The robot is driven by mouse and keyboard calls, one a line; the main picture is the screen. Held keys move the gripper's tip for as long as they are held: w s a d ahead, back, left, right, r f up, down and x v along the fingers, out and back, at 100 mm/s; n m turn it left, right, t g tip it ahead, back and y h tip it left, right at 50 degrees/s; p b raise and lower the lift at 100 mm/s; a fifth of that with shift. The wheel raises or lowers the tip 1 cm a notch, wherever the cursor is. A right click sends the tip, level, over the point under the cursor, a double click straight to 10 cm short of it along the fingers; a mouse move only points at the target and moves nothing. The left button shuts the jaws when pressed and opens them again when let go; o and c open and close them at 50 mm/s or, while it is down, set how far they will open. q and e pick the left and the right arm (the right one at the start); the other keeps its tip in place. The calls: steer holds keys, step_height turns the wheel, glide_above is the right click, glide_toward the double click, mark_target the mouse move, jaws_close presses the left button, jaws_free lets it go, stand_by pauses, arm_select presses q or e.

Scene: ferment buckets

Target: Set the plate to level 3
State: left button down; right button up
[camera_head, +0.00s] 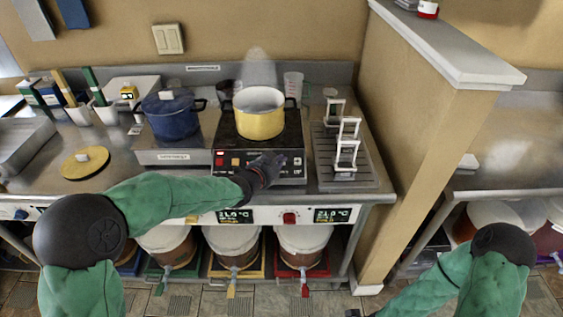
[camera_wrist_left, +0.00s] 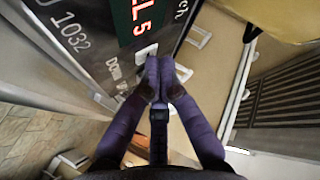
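The plate is a black hot plate (camera_head: 292,135) with a front panel of small buttons. A yellow pot (camera_head: 259,122) stands on it, with steam above. My left gripper (camera_head: 268,166) is at the right part of this panel.
A blue lidded pot (camera_head: 171,117) stands left of the plate, and a rack with white frames (camera_head: 346,148) stands right. A yellow lid (camera_head: 84,162) lies on the counter. A partition wall (camera_head: 425,130) bounds the counter at the right. Buckets (camera_head: 302,244) stand below.

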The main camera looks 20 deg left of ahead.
arm_select(q)
steer(key=shift+r, duration=0.15)
steer(key=shift+s+d+r, duration=0.1)
steer(key=shift+s+r, duration=0.3)
steer(key=shift+r, duration=0.15)
steer(key=shift+f, duration=0.1)
stand_by(0.4)
steer(key=shift+w+f+b, duration=0.2)
steer(key=shift+f+b, duration=0.05)
steer(key=shift+b, duration=0.35)
